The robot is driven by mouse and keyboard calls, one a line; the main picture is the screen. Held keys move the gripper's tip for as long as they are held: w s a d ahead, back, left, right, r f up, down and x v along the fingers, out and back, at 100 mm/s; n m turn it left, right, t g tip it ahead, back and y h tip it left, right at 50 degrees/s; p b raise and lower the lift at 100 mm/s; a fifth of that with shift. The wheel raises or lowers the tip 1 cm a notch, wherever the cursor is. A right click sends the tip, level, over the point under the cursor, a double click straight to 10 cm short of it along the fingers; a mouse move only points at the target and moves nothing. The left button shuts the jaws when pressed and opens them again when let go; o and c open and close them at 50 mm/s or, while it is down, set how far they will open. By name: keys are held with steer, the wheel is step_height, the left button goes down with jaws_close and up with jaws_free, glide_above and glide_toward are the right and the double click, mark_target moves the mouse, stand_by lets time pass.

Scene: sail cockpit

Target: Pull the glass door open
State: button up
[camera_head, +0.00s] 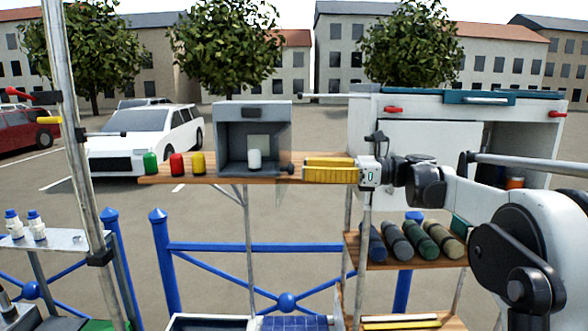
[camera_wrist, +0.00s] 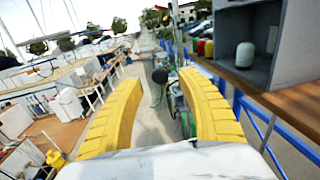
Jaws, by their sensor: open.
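The grey open-fronted box (camera_head: 224,140) stands on the wooden shelf with a small white object (camera_head: 254,159) inside. It also shows at upper right in the wrist view (camera_wrist: 232,35). A faint see-through panel, apparently the glass door (camera_head: 284,188), shows at the box's right side and reaches below the shelf edge in the picture; its exact angle is hard to tell. A dark knob (camera_head: 287,169) shows beside it. My gripper (camera_head: 306,168) has yellow fingers and is open, pointing left just right of the knob. In the wrist view a dark round thing (camera_wrist: 159,75) appears between the fingertips; contact cannot be told.
Green (camera_head: 151,163), red (camera_head: 176,164) and yellow (camera_head: 198,162) canisters stand on the wooden shelf (camera_head: 225,178) left of the box. A white cabinet (camera_head: 430,140) stands at right, above a shelf of rolled bundles (camera_head: 420,240). A metal post (camera_head: 75,150) rises at left. Blue railing (camera_head: 215,246) runs below.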

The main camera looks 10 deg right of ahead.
steer(key=v, duration=0.7)
steer(key=shift+d, duration=0.4)
steer(key=shift+s, duration=0.1)
